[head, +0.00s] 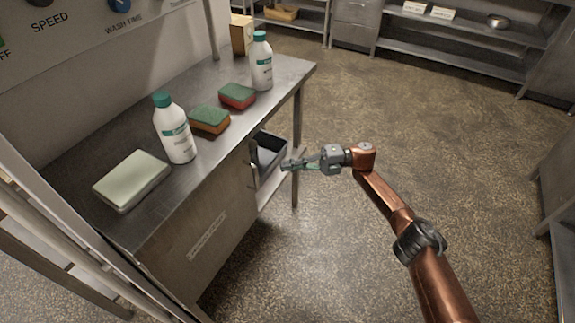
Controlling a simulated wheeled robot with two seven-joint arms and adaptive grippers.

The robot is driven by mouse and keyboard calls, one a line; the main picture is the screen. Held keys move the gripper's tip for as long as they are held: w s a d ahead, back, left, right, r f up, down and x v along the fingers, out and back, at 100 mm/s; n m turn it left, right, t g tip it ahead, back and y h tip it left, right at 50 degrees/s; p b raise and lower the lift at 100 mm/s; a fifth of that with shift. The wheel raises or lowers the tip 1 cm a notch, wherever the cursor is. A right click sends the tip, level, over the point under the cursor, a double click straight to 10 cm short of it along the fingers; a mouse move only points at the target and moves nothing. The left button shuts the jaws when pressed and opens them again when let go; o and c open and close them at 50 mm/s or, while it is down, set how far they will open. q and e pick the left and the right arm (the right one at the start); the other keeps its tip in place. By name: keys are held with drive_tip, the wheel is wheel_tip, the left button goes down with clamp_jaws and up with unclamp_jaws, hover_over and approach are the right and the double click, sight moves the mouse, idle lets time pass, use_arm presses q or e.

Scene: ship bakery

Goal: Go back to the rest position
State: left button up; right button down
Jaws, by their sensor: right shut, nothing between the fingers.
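My right gripper (292,164) is at the end of the copper-coloured arm that comes in from the lower right. It is shut and empty. Its fingers point left, close to the handle (254,163) on the cabinet front and in front of a dark bin (270,150) under the counter. I cannot tell whether the fingertips touch anything. My left gripper is not in view.
A steel counter (120,165) holds two white bottles with green caps (175,130) (261,62), two sponges (209,119) (237,96) and a pale green box (131,180). The floor (440,130) right of the counter is clear. Steel shelves (460,35) stand at the back.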

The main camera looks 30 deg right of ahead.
drive_tip(key=shift+w+d, duration=0.15)
drive_tip(key=shift+d, duration=0.1)
